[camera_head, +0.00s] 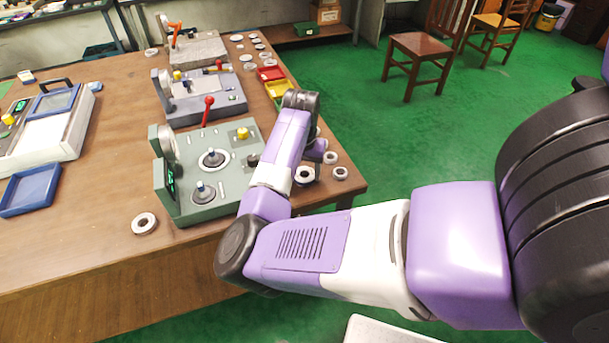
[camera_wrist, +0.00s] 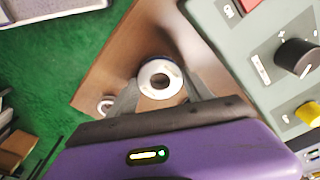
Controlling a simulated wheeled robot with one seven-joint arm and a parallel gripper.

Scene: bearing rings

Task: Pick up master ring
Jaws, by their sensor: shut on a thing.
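The master ring (camera_wrist: 146,80) shows in the wrist view as a pale ring with a dark blue edge and a brown hole. It lies between the two fingers of my gripper (camera_wrist: 160,92), which are shut on its sides. The wooden table (camera_wrist: 110,65) is below it. I cannot tell whether the ring touches the table or is just above it. In the head view my gripper (camera_head: 318,150) is at the right end of the table, beside the green measuring device, and my arm partly hides it.
Another ring (camera_wrist: 106,103) lies near the table corner; a ring also shows in the head view (camera_head: 340,178). The green device (camera_head: 222,206) stands close to my gripper. Red and yellow bins (camera_head: 278,90) stand behind.

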